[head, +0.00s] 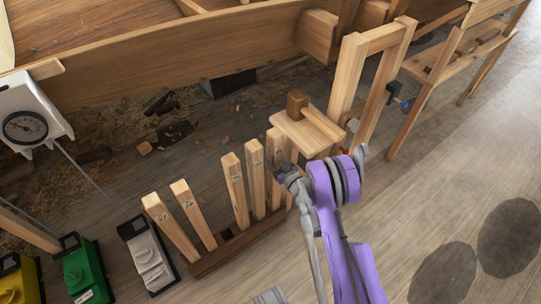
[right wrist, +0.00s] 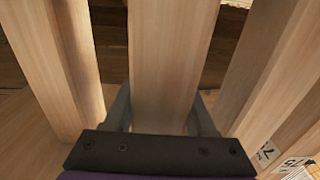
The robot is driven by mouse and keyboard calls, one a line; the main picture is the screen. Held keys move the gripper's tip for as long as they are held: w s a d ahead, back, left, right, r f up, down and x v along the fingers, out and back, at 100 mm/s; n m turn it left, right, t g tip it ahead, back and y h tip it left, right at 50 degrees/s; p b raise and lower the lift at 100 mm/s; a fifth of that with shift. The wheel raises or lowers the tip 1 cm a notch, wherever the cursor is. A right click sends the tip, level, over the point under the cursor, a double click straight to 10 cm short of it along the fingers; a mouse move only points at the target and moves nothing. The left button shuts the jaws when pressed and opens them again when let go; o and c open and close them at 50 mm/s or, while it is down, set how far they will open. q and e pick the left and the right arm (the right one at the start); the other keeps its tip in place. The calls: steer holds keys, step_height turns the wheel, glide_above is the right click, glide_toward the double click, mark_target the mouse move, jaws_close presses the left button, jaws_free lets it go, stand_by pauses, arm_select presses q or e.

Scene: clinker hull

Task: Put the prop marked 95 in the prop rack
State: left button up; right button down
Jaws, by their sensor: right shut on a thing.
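The prop rack (head: 240,246) is a long dark brown base on the floor, with several pale square timber props (head: 235,190) standing in it, some leaning. My right gripper (head: 287,176) is at the rack's right end, among the props there. In the right wrist view my right gripper (right wrist: 160,115) is shut on a pale prop (right wrist: 172,55), one finger on each side. Other props flank it at left (right wrist: 55,65) and right (right wrist: 270,60). The held prop's number is not readable, and its foot is hidden. My left gripper is not in view.
A wooden stand (head: 305,132) with a block on it is close behind the gripper. Green (head: 85,272) and white (head: 150,258) boxes sit left of the rack.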

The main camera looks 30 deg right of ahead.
steer(key=shift+f, duration=0.55)
stand_by(0.4)
steer(key=shift+c, duration=0.7)
jaws_free()
